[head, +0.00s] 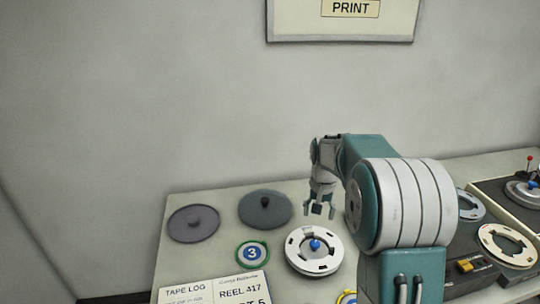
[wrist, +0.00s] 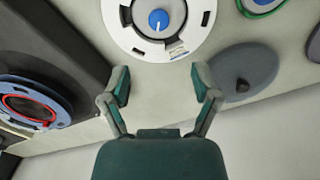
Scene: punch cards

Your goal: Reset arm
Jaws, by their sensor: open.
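My gripper (head: 319,209) is open and empty, fingers pointing down above the table. In the head view it hangs just behind the white reel with a blue hub (head: 314,250). In the wrist view its two fingers (wrist: 160,88) are spread apart, with bare table between them. The white reel (wrist: 128,32) lies ahead of the fingertips, apart from them as far as I can tell. My arm hides part of the table's right side in the head view.
Two dark round lids (head: 194,223) (head: 265,209) lie at the back left. A disc marked 3 (head: 252,254) and a tape log sheet (head: 214,291) lie nearer. A wall stands behind.

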